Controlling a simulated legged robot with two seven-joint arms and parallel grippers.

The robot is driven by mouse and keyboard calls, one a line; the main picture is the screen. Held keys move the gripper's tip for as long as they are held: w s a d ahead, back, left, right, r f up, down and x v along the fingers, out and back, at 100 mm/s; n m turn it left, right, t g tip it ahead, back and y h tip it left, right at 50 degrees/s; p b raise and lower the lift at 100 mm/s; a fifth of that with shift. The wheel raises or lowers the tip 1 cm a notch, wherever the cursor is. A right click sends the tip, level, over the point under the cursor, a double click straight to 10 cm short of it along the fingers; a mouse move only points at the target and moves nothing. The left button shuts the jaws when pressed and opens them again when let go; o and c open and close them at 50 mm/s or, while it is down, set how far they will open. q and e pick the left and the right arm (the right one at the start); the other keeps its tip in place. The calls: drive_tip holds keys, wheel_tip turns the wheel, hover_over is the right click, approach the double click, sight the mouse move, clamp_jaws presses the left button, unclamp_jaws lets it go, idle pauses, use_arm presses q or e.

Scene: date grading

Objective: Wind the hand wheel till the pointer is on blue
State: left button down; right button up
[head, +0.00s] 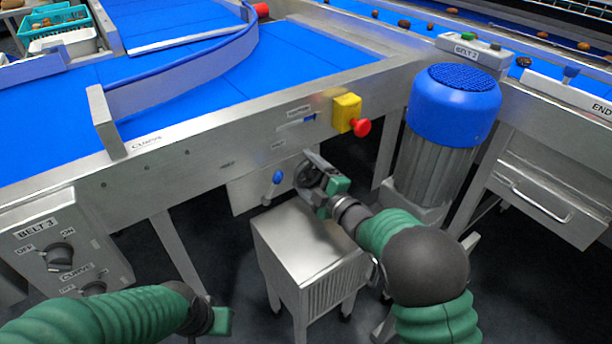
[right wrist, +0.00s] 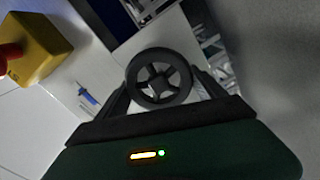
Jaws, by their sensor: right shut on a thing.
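The dark hand wheel (head: 306,176) is on the front of the curve conveyor's frame. My right gripper (head: 318,166) reaches it from the front right and is shut on it. In the right wrist view the spoked wheel (right wrist: 158,79) sits between my two fingers. A small slotted scale (head: 296,122) with blue at its right end is on the frame above the wheel. The pointer is too small to make out. My left gripper (head: 222,321) is low at the left, away from the wheel; its fingers do not show clearly.
A yellow box with a red button (head: 347,113) is above and right of the wheel. A blue knob (head: 277,177) is just left of it. A grey cabinet (head: 305,245) stands below. A blue-topped motor (head: 452,105) is at the right, and a switch box (head: 65,255) at the left.

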drive_tip(key=n+b, duration=0.1)
drive_tip(key=n, duration=0.1)
drive_tip(key=f+n+b, duration=0.1)
drive_tip(key=n+b, duration=0.1)
drive_tip(key=n, duration=0.1)
drive_tip(key=shift+s+a+f+n, duration=0.15)
drive_tip(key=shift+s+n, duration=0.05)
drive_tip(key=shift+n, duration=0.1)
drive_tip(key=n+b, duration=0.2)
drive_tip(key=n, duration=0.1)
drive_tip(key=shift+f+n, duration=0.15)
drive_tip(key=shift+n, duration=0.25)
drive_tip(key=shift+n+b, duration=0.6)
drive_tip(key=shift+n, duration=0.2)
